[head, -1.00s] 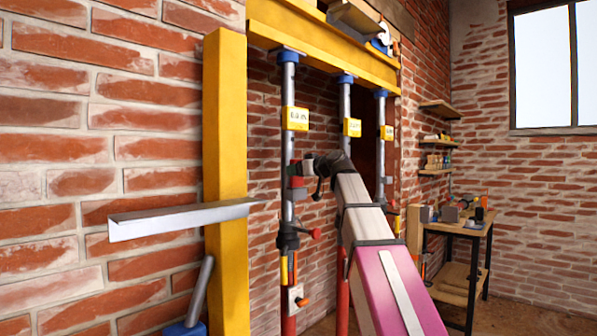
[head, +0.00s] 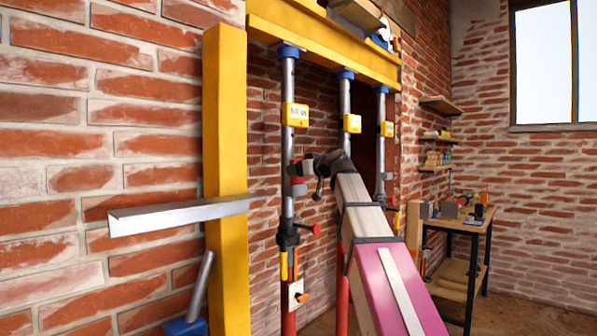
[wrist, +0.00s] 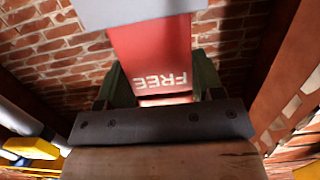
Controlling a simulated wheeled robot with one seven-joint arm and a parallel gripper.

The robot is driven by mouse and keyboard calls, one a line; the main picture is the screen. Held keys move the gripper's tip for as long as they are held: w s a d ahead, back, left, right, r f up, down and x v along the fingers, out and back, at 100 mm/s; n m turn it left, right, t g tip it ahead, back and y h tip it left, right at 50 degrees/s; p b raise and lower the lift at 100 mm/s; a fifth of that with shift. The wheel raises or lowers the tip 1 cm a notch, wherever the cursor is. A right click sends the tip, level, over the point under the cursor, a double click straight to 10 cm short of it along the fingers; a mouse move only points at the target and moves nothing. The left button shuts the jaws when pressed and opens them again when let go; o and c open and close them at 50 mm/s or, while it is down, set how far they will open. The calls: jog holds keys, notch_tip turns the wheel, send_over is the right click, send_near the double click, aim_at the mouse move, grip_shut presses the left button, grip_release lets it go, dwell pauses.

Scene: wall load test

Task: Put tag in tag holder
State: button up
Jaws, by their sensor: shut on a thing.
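The red tag (wrist: 150,50) with white letters reading FREE, upside down, is between the fingers of my gripper (wrist: 160,82) in the wrist view. My gripper is shut on it. A light grey plate (wrist: 135,10) covers the tag's far end; I cannot tell whether it is the tag holder or whether the tag is inside it. In the head view my gripper (head: 304,170) is at the nearest steel prop (head: 288,210), about midway up. Small red and grey parts show there, too small to tell apart.
Yellow load displays (head: 296,115) sit on several props under a yellow beam (head: 330,45). A yellow post (head: 226,170) with a metal angle (head: 180,215) stands to the left. A workbench (head: 460,225) stands at the right. Brick walls surround the props.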

aim_at(292, 152)
jog(key=shift+f, duration=0.75)
jog(key=o, duration=1.2)
jog(key=shift+c, duration=0.2)
jog(key=shift+r, duration=4)
